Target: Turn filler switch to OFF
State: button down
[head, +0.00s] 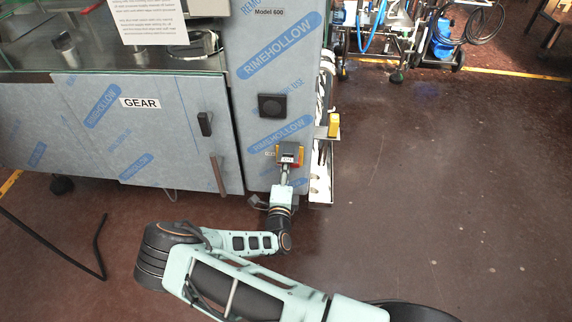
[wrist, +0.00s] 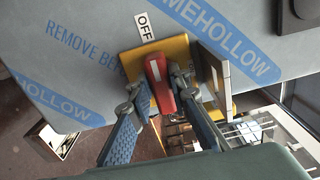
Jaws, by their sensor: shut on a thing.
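The filler switch has a red handle (wrist: 159,84) with a white line on a yellow plate (wrist: 178,48). In the wrist view, a white OFF label (wrist: 145,26) is on the panel just above the plate. The handle's upper end points roughly towards that label. My gripper (wrist: 158,92) has a finger on each side of the red handle and is shut on it. In the head view, my gripper (head: 286,172) is at the switch, low on the narrow film-wrapped panel (head: 260,185), and hides most of the handle.
A black square fitting (head: 272,106) is above the switch. A grey plate (wrist: 213,75) stands out beside the handle. A yellow-topped part (head: 334,125) juts out right.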

jog(key=shift+n, duration=0.3)
jog(key=c, duration=1.8)
grip_release()
jog(key=s, duration=1.2)
jog(key=shift+a, duration=0.2)
